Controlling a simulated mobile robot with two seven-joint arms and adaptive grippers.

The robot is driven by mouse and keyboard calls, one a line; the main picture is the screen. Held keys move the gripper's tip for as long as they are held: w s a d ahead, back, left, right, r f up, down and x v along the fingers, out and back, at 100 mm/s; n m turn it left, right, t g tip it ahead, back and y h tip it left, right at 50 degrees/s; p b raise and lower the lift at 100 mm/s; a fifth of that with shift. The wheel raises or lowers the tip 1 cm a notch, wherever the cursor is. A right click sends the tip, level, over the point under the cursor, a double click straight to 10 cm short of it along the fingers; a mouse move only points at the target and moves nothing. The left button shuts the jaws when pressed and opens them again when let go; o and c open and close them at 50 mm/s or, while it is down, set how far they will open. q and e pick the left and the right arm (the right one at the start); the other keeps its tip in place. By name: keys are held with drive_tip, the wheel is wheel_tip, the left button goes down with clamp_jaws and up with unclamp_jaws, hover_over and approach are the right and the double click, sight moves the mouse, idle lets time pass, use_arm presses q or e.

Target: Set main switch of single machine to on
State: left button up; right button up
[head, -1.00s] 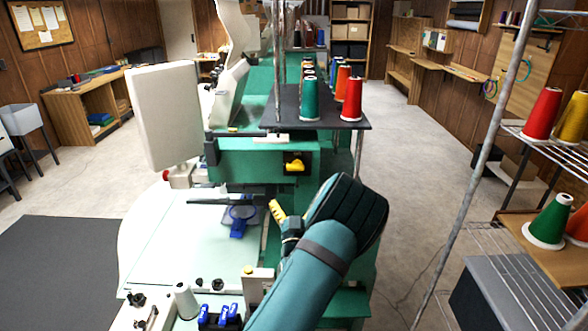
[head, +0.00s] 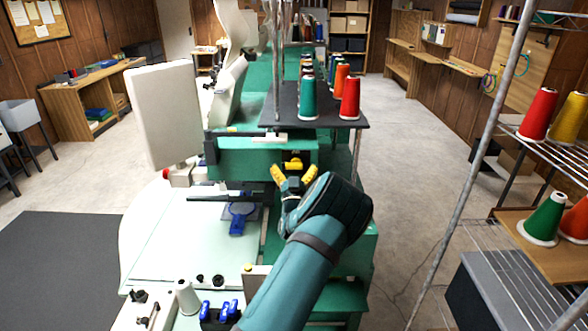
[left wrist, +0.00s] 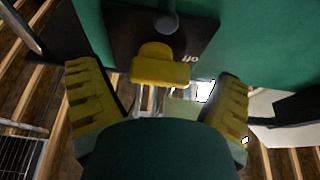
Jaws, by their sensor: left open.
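The main switch (head: 293,164) is a yellow handle on a black plate on the green machine's housing (head: 240,160). My left gripper (head: 293,174) is open just in front of and below it in the head view, one yellow finger to each side. In the left wrist view the yellow handle (left wrist: 160,68) lies between the open fingers, with a gap on both sides. The black plate (left wrist: 190,30) there bears an upside-down label that seems to read "off". I cannot tell how deep the handle sits between the fingertips. My right gripper is not in view.
A dark shelf (head: 265,110) with several thread cones overhangs the switch. A slanted metal pole (head: 462,190) and a wire rack with red, yellow and green cones stand at the right. The machine's pale table (head: 165,240) lies to the left. The floor aisle (head: 400,170) is clear.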

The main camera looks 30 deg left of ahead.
use_arm(q)
drive_tip(key=c, duration=1.2)
drive_tip(key=m+h+b, duration=0.1)
drive_tip(key=m, duration=0.1)
drive_tip(key=m+t+h+b, duration=0.1)
drive_tip(key=m+b, duration=0.1)
drive_tip(key=m, duration=0.1)
drive_tip(key=shift+h+b, duration=0.3)
drive_tip(key=m+h+b, duration=0.1)
drive_tip(key=m, duration=0.2)
drive_tip(key=m+h+b, duration=0.1)
drive_tip(key=m+h, duration=0.1)
drive_tip(key=m, duration=0.1)
drive_tip(key=shift+r+m+b, duration=0.15)
drive_tip(key=shift+m+b, duration=0.15)
drive_tip(key=shift+b, duration=0.05)
drive_tip(key=m+h+b, duration=0.1)
drive_tip(key=m+h, duration=0.1)
drive_tip(key=m, duration=0.3)
drive_tip(key=shift+r, duration=0.2)
drive_tip(key=m+g, duration=0.1)
drive_tip(key=m, duration=0.2)
drive_tip(key=m+g+h+b, duration=0.1)
drive_tip(key=m, duration=0.1)
drive_tip(key=shift+w+d+r+m, duration=0.1)
drive_tip(key=shift+d+m, duration=0.05)
drive_tip(key=shift+m, duration=0.25)
